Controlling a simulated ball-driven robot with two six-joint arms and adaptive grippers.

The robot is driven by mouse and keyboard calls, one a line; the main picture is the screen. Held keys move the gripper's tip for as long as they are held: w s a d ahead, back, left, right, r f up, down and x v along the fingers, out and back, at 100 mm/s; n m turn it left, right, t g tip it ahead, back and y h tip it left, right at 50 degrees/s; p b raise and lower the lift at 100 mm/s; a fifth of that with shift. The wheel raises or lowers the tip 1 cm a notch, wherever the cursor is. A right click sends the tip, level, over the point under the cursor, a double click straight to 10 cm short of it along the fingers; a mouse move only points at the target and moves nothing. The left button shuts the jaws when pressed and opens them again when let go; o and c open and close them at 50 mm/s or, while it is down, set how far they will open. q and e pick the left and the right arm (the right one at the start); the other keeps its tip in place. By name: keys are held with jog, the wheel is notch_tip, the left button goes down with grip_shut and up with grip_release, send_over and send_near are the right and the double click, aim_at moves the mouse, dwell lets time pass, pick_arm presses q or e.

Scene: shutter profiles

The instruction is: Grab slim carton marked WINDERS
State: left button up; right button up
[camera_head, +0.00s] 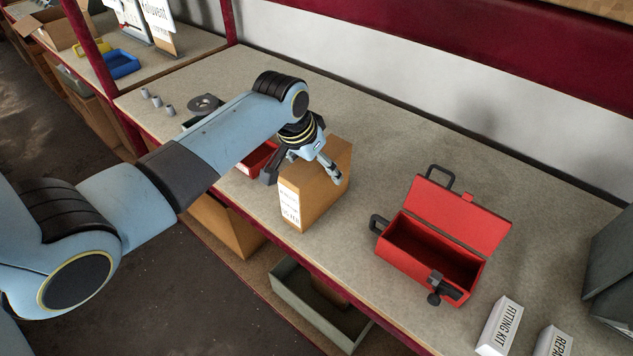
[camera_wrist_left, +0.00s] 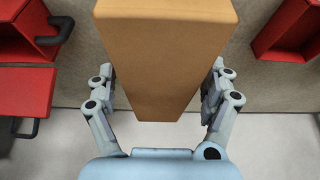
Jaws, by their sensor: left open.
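A slim brown carton (camera_head: 318,190) stands upright near the front edge of the workbench, with a white label on its front face. The lettering on the label is too small to read. My left gripper (camera_head: 303,168) is open over the carton's top, one finger on each side. In the left wrist view the carton (camera_wrist_left: 165,55) lies between the open fingers of the left gripper (camera_wrist_left: 160,92), with a visible gap at both sides. My right gripper is not in view.
An open red toolbox (camera_head: 425,250) stands right of the carton. A red bin (camera_head: 258,158) is close on its left, partly hidden by my arm. White boxes, one marked FITTING KIT (camera_head: 500,325), stand at the front right. The bench behind the carton is clear.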

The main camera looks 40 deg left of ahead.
pick_arm(q)
jog(key=shift+f, duration=0.25)
dwell(0.4)
grip_shut()
dwell(0.4)
